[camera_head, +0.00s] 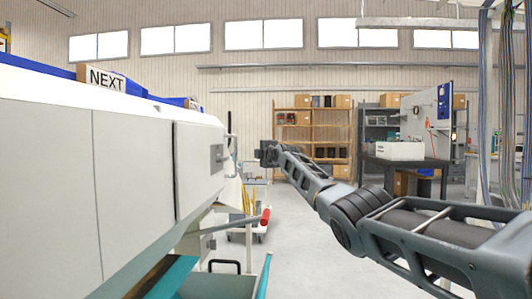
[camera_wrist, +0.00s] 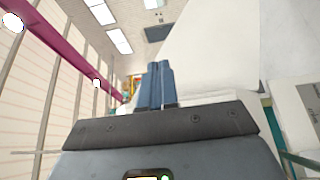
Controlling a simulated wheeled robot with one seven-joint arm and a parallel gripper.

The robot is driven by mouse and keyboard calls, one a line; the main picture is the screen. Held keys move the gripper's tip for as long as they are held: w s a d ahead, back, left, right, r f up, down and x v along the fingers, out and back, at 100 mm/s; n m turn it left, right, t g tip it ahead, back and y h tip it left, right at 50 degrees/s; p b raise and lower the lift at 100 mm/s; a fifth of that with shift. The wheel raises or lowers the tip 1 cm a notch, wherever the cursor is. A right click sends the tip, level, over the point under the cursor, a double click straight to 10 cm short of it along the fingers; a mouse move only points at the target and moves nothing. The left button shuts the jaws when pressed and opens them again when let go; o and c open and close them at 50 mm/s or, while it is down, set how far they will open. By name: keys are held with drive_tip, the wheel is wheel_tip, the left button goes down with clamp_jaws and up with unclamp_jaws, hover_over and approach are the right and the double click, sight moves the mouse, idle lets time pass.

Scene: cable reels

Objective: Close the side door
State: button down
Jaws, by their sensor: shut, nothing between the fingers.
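The side door is most likely the pale panel (camera_head: 196,172) with a small grey handle (camera_head: 217,154) at the far end of the long white machine on the left in the head view. A dark seam runs along its near edge. I cannot tell how far it stands open. My gripper (camera_head: 262,154) is to the right of the panel and apart from it in the head view. In the wrist view my gripper's blue-grey fingers (camera_wrist: 157,84) are together with nothing between them. A white surface (camera_wrist: 215,55) rises to their right.
The machine's long white body (camera_head: 60,180) fills the left side. A grey bar (camera_head: 230,224) and a red-ended part (camera_head: 265,217) stick out below the panel. A workbench (camera_head: 400,165) and shelves (camera_head: 312,135) stand farther back. Grey floor (camera_head: 310,240) between is clear.

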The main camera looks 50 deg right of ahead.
drive_tip(key=s+d, duration=0.4)
drive_tip(key=s, duration=0.3)
drive_tip(key=shift+s+d+p, duration=0.25)
drive_tip(key=shift+d+p, duration=0.1)
drive_tip(key=shift+d, duration=0.05)
